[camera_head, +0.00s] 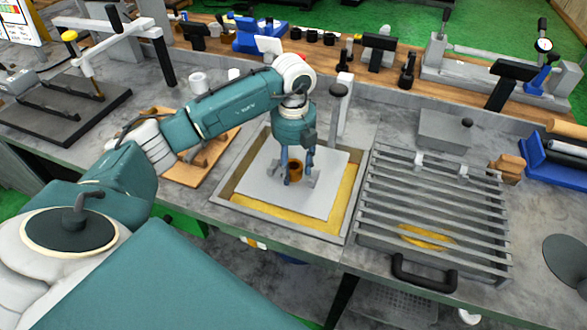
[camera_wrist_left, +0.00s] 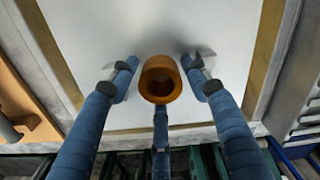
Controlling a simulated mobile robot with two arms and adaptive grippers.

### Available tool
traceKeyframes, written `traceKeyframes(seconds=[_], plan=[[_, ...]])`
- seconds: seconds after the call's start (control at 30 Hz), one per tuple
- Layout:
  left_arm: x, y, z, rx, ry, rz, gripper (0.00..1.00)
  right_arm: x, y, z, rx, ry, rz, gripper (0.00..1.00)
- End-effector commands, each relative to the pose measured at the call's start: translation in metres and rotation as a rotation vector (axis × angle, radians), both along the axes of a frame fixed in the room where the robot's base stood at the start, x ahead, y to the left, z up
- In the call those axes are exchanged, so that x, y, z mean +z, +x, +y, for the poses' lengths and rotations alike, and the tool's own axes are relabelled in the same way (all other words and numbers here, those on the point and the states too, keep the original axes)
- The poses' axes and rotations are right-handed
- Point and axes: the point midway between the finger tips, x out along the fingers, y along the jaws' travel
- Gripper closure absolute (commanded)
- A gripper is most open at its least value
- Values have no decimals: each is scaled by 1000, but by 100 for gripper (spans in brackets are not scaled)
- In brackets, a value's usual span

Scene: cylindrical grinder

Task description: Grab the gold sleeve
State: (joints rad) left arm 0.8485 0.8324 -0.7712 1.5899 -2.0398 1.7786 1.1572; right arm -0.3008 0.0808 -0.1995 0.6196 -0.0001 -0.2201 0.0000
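The gold sleeve (camera_head: 295,169) is a short, hollow orange-brown cylinder on the white plate (camera_head: 262,188) in the shallow tray (camera_head: 229,190). My left gripper (camera_head: 301,178) comes down over it from above. In the left wrist view the sleeve (camera_wrist_left: 160,80) lies between the spread blue fingers of the left gripper (camera_wrist_left: 160,72). One finger is on its left, one on its right and a third below it. Small gaps show between the side fingers and the sleeve; whether the third finger touches it I cannot tell. My right gripper is not in view.
A grey slatted rack (camera_head: 432,215) with a black handle stands right of the tray. A wooden board (camera_head: 205,165) lies to the left, partly behind my arm. A grey post with a dark knob (camera_head: 338,110) rises behind the tray. Tools line the back shelf.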

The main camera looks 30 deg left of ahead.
Motion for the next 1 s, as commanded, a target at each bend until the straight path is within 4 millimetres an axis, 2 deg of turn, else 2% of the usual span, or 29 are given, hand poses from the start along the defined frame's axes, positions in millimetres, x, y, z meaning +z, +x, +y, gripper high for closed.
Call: traceKeyframes(seconds=[0.03, 0.2, 0.23, 0.5, 0.67, 0.87, 1.0], plan=[[0, 0, 0, 0, 0, 0, 64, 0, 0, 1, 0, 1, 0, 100], [0, 0, 0, 0, 0, 0, 98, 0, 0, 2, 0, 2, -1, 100], [0, 0, 0, 0, -1, -1, 100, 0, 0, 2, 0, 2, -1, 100], [3, 1, 0, 1, 0, -3, 100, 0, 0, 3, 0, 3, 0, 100], [12, 1, 0, 1, -2, -4, 100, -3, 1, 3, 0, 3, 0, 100], [45, 3, 0, 1, -2, -9, 100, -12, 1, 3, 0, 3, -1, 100], [86, 3, 0, 0, -2, -11, 100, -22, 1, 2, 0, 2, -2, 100]])
